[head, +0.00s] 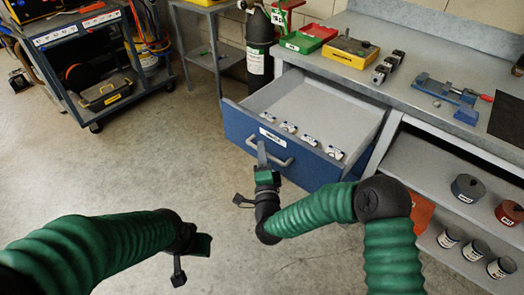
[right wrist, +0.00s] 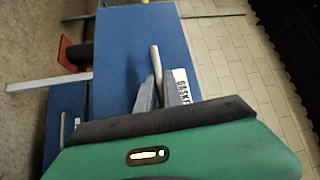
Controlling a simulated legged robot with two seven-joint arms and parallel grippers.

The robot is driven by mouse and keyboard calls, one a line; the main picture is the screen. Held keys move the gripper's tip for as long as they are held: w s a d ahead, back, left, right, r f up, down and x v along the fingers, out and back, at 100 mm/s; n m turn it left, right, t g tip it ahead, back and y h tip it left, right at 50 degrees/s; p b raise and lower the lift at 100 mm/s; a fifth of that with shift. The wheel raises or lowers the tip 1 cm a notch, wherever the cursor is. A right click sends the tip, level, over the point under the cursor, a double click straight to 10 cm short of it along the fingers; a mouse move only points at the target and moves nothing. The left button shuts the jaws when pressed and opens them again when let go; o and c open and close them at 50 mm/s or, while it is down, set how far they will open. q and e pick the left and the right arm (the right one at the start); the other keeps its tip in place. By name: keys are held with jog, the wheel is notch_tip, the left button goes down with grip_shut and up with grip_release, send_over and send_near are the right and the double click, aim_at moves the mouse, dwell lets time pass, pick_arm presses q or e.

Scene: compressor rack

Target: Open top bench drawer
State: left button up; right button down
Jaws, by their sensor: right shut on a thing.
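The top bench drawer (head: 320,120) is blue-fronted and stands pulled out from the bench, with its grey inside showing. Several small labelled items (head: 309,140) lie in it along the front. My right gripper (head: 262,152) is at the drawer's grey bar handle (head: 281,160), near its left part, and is shut on it. In the right wrist view the fingers (right wrist: 160,92) close around the handle bar (right wrist: 155,62) beside a white label (right wrist: 182,84). My left gripper (head: 183,258) is at the lower left over the floor, away from the drawer; its jaw opening is unclear.
The bench top (head: 410,65) carries a red tray, a green tray (head: 299,42), a yellow box (head: 346,52) and a blue vise (head: 447,90). Open shelves (head: 440,180) with cans are at the right. A cart (head: 75,60) stands at the left. The middle floor is clear.

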jog(key=c, duration=1.5)
grip_release()
jog(key=shift+w+d+f, duration=0.1)
jog(key=shift+d+f, duration=0.1)
jog(key=shift+f, duration=0.15)
jog(key=shift+r, duration=0.15)
jog(key=shift+a, duration=0.1)
jog(key=shift+s, duration=0.4)
jog(key=b+v, duration=0.5)
jog(key=v, duration=1.1)
